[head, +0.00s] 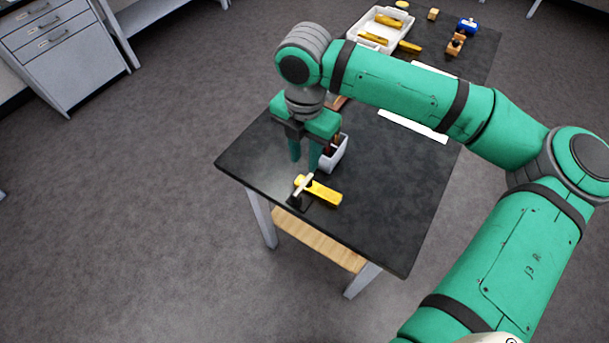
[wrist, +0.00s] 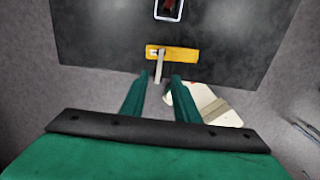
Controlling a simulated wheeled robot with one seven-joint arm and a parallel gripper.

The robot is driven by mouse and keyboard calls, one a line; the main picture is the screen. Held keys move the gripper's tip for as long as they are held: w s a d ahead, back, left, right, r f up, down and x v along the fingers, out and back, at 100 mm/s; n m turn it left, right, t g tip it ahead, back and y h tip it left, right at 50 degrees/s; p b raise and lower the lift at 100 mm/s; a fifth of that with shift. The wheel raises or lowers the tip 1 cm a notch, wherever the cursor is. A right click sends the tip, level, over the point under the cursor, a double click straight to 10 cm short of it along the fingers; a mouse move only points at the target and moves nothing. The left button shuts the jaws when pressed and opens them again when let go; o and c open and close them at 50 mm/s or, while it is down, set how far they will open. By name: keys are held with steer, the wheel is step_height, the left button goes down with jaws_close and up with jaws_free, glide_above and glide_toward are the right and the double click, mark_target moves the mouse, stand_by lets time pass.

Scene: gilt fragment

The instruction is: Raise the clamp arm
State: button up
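The clamp (head: 297,202) has a dark base near the front edge of the black table. Its pale clamp arm (head: 305,183) reaches over one end of a yellow bar (head: 325,194); I cannot tell its exact tilt. In the wrist view the clamp arm (wrist: 160,67) crosses the yellow bar (wrist: 184,55) and points toward the gap between my fingers. My gripper (head: 304,167) points down, just behind and above the clamp in the head view. Contact with the clamp arm is not visible.
A white bin (head: 336,157) stands right behind my gripper; it also shows in the wrist view (wrist: 158,13). A white tray (head: 357,25) with yellow pieces, a blue item (head: 467,25) and wooden blocks sit at the far end. The table's right front is clear.

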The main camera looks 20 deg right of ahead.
mark_target(305, 182)
step_height(305, 182, down, 9)
steer(key=shift+r, duration=0.15)
steer(key=shift+s+f, duration=0.1)
steer(key=shift+f, duration=0.15)
jaws_close()
